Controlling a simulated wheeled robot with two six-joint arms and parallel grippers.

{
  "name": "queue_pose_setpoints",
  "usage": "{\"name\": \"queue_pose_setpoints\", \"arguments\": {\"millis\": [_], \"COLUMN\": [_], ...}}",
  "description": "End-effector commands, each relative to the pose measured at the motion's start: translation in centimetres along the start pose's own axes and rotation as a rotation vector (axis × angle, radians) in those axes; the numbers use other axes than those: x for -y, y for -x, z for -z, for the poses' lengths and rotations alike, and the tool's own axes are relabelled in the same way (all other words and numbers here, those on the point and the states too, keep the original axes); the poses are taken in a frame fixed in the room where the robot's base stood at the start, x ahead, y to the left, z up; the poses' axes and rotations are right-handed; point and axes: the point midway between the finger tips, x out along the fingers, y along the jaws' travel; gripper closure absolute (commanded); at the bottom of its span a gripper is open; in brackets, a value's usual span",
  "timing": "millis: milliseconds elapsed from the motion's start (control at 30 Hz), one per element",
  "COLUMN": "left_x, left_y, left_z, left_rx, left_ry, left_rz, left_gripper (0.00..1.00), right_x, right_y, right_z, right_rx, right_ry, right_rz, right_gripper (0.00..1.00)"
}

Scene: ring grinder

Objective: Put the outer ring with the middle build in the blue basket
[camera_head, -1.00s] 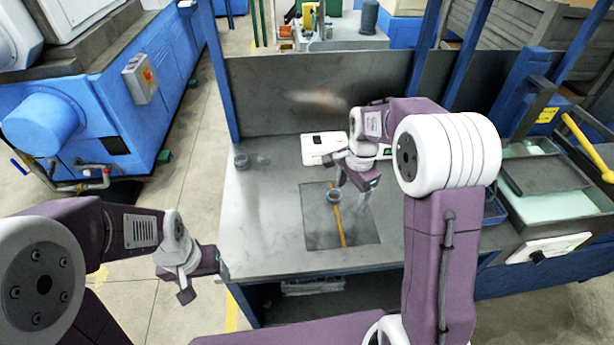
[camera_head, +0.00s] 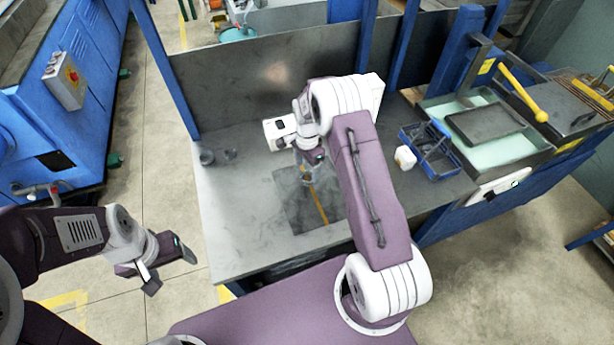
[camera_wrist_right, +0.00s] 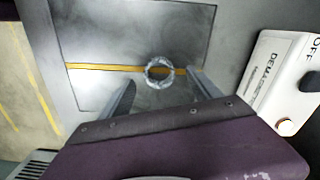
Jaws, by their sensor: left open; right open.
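A metallic ring (camera_wrist_right: 159,61) lies on the dark plate with the yellow stripe (camera_wrist_right: 90,67), seen from above in the right wrist view. In the head view the plate (camera_head: 318,226) shows, with the ring mostly hidden by my right gripper (camera_head: 309,169). My right gripper is open, its fingers on either side of the ring in the wrist view; I cannot tell whether they touch it. The blue basket (camera_head: 447,170) stands on the right of the table. My left gripper (camera_head: 166,272) is open and empty, off the table's left side.
Two small round parts (camera_head: 207,157) sit at the table's back left. A white demagnetizer (camera_wrist_right: 284,82) stands beside the plate. A white bottle (camera_head: 405,157) is by the basket. A coolant tray (camera_head: 530,150) lies further right. The table's front left is clear.

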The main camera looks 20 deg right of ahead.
Motion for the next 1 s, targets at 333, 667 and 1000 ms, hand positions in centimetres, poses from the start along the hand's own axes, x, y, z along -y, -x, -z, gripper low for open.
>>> {"name": "queue_pose_setpoints", "arguments": {"millis": [333, 667, 1000], "left_x": [0.0, 0.0, 0.0], "left_y": [0.9, 0.9, 0.7], "left_z": [0.1, 0.1, 0.1], "left_rx": [0.0, 0.0, 0.0], "left_ry": [0.0, 0.0, 0.0], "left_rz": [0.0, 0.0, 0.0], "left_gripper": [0.28, 0.28, 0.28], "right_x": [0.0, 0.0, 0.1], "right_y": [-3.2, -3.2, -2.6], "right_z": [0.2, 0.2, 0.2], "right_rx": [0.0, 0.0, -0.001], "right_ry": [0.0, 0.0, 0.0], "right_rz": [0.001, 0.001, 0.004], "right_gripper": [0.27, 0.94, 1.0]}}
